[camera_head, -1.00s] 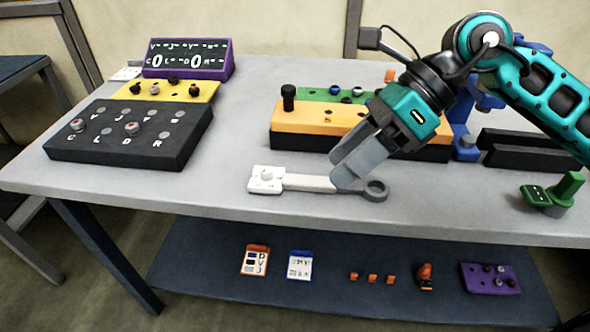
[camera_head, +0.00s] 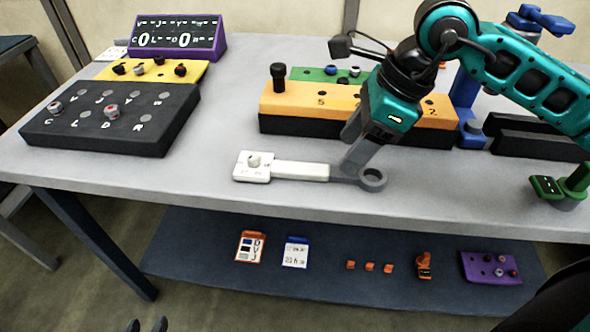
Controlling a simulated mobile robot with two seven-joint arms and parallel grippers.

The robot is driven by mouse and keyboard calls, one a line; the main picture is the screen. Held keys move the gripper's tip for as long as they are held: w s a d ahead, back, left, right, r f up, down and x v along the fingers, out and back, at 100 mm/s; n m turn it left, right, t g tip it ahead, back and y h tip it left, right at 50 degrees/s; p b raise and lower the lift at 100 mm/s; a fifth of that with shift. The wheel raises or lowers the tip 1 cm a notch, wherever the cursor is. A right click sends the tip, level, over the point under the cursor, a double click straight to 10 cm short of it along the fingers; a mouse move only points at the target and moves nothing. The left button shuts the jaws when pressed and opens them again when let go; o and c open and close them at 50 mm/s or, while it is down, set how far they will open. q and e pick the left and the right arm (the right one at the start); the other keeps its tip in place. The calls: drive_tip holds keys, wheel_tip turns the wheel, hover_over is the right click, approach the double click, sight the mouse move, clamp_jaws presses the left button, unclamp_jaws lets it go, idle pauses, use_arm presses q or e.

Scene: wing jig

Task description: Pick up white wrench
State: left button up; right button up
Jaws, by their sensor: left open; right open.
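The white wrench (camera_head: 300,171) lies flat near the front edge of the grey table. It has a square white end with a knob at the left and a grey ring at the right. My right gripper (camera_head: 347,155) reaches down from the right, its jaws open. One grey finger overlaps the wrench's neck beside the ring; I cannot tell whether it touches. The tips of my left gripper (camera_head: 147,325) just show at the bottom edge, apart and empty.
Behind the wrench is an orange-and-black block (camera_head: 300,108). A black lettered panel (camera_head: 110,120) stands at the left. A green part (camera_head: 562,188) sits at the right. A lower shelf (camera_head: 200,250) holds cards and small parts. The tabletop left of the wrench is clear.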

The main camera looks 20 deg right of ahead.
sight(332, 171)
drive_tip(key=x, duration=0.5)
drive_tip(key=shift+f, duration=0.1)
clamp_jaws()
idle(0.4)
